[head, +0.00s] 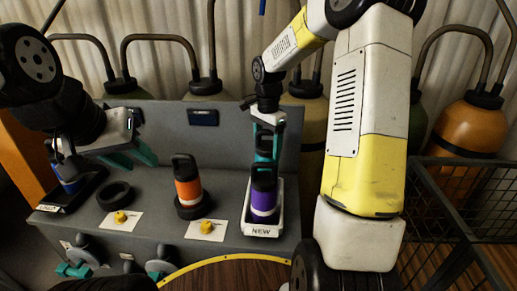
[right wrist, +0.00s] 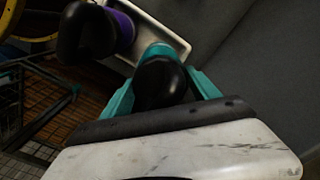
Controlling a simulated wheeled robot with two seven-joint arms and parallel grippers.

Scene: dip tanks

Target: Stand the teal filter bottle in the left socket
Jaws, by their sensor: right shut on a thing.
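The teal filter bottle (right wrist: 160,50) has a black cap and stands at the white tray marked NEW, behind the purple bottle (head: 264,198). My right gripper (head: 267,140) points down and is shut on it; in the right wrist view its teal fingers (right wrist: 165,95) flank the black cap. I cannot tell whether its base touches the tray. The left socket (head: 115,195) is a black ring on the grey bench and looks empty. My left gripper (head: 132,156) hangs above and behind that ring, its teal fingers apart and empty.
An orange bottle (head: 188,182) stands in the right socket (head: 194,209). The NEW tray (head: 262,230) is at the bench's right. A blue bottle (head: 69,184) is in a dark tray at the far left. Yellow knobs (head: 206,227) sit along the front. A wire basket (head: 460,190) is at right.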

